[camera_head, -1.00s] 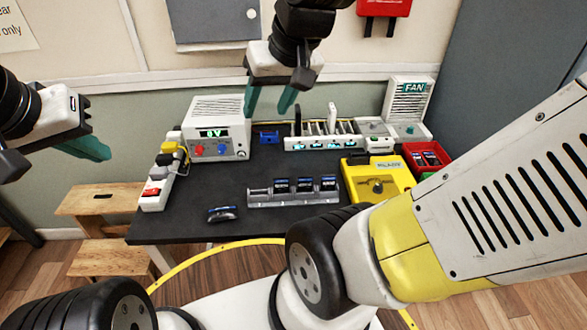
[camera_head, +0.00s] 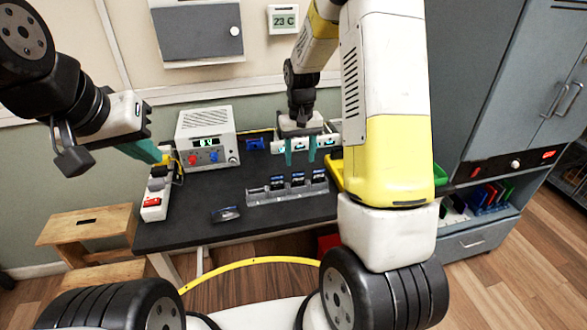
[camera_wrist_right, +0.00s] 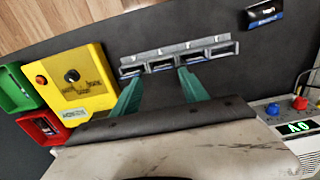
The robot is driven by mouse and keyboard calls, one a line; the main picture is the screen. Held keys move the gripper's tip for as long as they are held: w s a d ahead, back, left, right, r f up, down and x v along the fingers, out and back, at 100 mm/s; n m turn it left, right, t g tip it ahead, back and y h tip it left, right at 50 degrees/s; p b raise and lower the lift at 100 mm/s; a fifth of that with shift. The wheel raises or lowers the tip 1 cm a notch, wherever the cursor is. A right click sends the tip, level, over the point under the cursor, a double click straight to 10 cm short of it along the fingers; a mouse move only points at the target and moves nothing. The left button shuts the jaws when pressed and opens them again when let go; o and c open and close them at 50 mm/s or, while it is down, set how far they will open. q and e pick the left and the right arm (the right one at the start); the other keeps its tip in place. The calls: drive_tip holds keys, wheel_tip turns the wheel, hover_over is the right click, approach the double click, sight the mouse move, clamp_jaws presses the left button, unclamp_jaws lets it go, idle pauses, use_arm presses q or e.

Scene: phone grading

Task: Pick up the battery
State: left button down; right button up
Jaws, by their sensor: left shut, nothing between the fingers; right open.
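A grey slotted holder (camera_head: 262,198) stands on the dark table, with three dark batteries (camera_head: 298,180) in it and its left end slot empty. It also shows in the right wrist view (camera_wrist_right: 178,55). A loose dark battery with a blue and silver label (camera_head: 226,214) lies flat left of the holder, and it shows at the top right of the right wrist view (camera_wrist_right: 265,16). My right gripper (camera_head: 300,157) is open and empty, fingers pointing down, above and behind the holder. My left gripper (camera_head: 158,156) is shut and empty, by the power strip at the left.
A white power supply (camera_head: 207,135) stands at the back left. A power strip (camera_head: 153,203) runs along the left edge.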

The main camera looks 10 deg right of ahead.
sight(298, 172)
drive_tip(key=f, duration=0.6)
drive_tip(key=shift+w+a+f, duration=0.2)
drive_tip(key=shift+w+f, duration=0.05)
drive_tip(key=shift+f, duration=0.15)
clamp_jaws()
drive_tip(key=shift+r, duration=0.1)
